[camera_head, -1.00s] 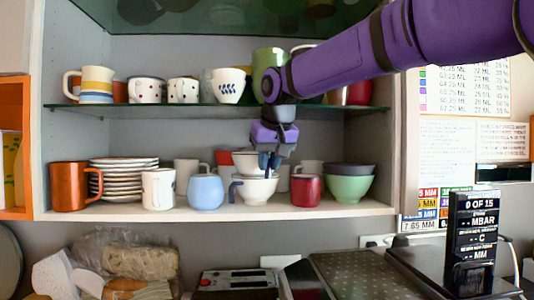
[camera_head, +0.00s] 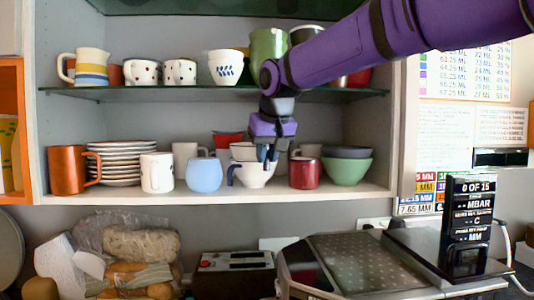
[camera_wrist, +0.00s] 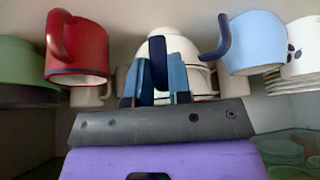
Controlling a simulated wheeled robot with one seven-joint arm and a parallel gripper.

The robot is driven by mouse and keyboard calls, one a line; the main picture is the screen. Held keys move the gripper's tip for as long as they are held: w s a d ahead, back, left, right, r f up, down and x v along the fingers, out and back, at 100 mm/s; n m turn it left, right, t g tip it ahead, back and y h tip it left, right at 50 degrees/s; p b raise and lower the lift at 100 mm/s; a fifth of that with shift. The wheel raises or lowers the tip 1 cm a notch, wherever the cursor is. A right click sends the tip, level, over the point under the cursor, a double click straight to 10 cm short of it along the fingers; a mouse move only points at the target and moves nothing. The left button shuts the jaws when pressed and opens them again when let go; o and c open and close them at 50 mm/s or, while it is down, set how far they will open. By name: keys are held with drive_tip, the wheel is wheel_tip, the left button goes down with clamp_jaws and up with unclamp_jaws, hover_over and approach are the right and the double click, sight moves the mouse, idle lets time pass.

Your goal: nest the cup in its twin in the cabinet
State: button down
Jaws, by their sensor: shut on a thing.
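Two white cups with dark blue handles stand together at mid lower shelf. The lower cup (camera_head: 258,177) rests on the shelf, its handle to the left; it also shows in the wrist view (camera_wrist: 182,40), which is upside down. The upper cup (camera_head: 243,150) shows above its rim and also in the wrist view (camera_wrist: 200,82). My gripper (camera_head: 267,157) is in front of them. In the wrist view its blue fingers (camera_wrist: 161,80) are shut around a dark blue handle (camera_wrist: 158,58). The fingers hide part of both cups, so I cannot tell how deep the upper one sits.
A light blue cup (camera_head: 204,175) stands close left and a red mug (camera_head: 305,173) close right. Green and grey bowls (camera_head: 346,170) are farther right. A white mug (camera_head: 157,172), plates (camera_head: 120,165) and a copper mug (camera_head: 67,170) are left. The glass shelf (camera_head: 200,92) is above.

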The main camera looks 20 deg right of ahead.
drive_tip(key=shift+f, duration=0.35)
drive_tip(key=shift+c, duration=2)
unclamp_jaws()
drive_tip(key=shift+r, duration=3)
drive_tip(key=s+a, duration=0.3)
drive_tip(key=s, duration=1.2)
drive_tip(key=shift+s, duration=0.35)
drive_tip(key=shift+f, duration=0.1)
